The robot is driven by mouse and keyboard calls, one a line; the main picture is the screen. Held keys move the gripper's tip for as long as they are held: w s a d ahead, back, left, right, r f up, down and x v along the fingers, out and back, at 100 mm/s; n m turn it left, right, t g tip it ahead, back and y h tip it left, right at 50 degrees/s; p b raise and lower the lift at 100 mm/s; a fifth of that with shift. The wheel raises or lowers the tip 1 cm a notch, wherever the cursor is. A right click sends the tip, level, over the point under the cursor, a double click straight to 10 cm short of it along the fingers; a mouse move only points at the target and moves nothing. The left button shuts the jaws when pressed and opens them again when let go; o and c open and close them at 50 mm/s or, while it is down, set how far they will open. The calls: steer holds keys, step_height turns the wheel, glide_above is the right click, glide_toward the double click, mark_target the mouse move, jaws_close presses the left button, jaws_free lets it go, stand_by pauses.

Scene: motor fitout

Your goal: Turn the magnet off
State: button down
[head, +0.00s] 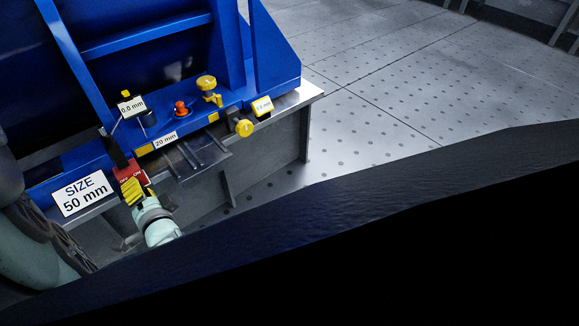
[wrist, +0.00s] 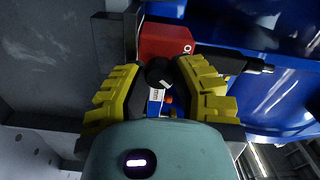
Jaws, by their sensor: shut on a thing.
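The magnet is a red block (head: 127,169) with OFF and ON lettering on its face, on the ledge at the front of the blue motor frame. It also shows in the wrist view (wrist: 166,41). A black round knob (wrist: 159,72) sits in front of the red block, between my yellow fingers. My gripper (head: 133,190) is shut on this knob, with its fingers on both sides of it. The fingers hide part of the magnet's face in the head view, and the knob's setting cannot be read.
A dark post with a 0.0 mm gauge (head: 131,106) stands by the magnet. A SIZE 50 mm plate (head: 84,193) is at its left. Along the blue frame (head: 265,70) are an orange knob (head: 181,107) and yellow knobs (head: 207,83). The perforated floor (head: 420,85) at right is clear.

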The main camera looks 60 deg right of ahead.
steer(key=c, duration=0.7)
jaws_free()
steer(key=v, duration=1.2)
steer(key=shift+r, duration=0.1)
